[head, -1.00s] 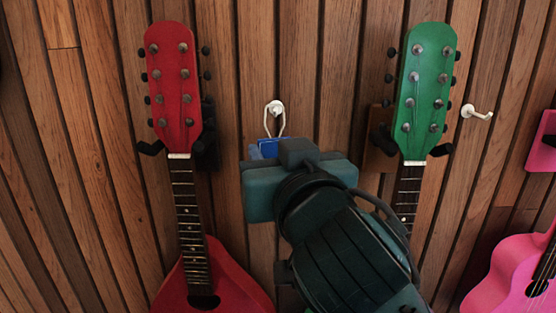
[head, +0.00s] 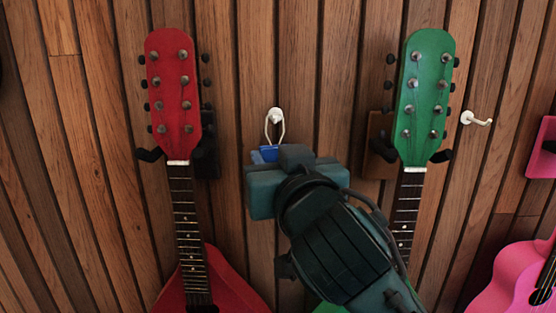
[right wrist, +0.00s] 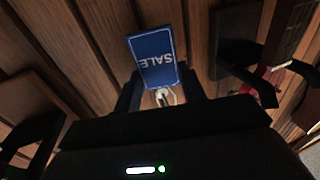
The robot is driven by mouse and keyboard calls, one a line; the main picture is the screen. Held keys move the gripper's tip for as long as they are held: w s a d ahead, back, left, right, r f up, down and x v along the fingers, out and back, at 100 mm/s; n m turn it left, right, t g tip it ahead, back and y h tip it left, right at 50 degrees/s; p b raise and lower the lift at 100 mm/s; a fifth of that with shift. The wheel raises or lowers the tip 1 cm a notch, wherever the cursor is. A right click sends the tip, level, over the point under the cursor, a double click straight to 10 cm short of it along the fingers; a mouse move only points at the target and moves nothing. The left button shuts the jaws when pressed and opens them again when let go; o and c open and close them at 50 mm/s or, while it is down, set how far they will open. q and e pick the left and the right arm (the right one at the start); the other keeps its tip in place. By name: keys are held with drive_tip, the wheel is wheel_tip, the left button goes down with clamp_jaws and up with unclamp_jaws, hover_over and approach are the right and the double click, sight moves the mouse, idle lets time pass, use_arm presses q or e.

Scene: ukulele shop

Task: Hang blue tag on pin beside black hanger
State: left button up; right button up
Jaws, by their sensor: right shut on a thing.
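A blue tag (head: 267,154) with a white loop (head: 275,130) is held upright in my right gripper (right wrist: 160,88), which is shut on it. In the right wrist view, the tag (right wrist: 152,60) reads "SALE" upside down, between the two fingers. The loop's top overlaps the white pin (head: 275,114) on the wall in the head view; I cannot tell whether it is around the pin or only in front of it. The black hanger (head: 207,160) is left of the pin, behind the red instrument's neck. My left gripper is not in view.
A red instrument (head: 173,90) hangs at left and a green one (head: 425,90) at right, on a brown-backed hanger (head: 376,130). Another white pin (head: 475,119) is farther right. A pink instrument (head: 505,280) is at lower right. Bare wood slats lie above the pin.

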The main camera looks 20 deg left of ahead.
idle(0.3)
drive_tip(key=o, duration=1)
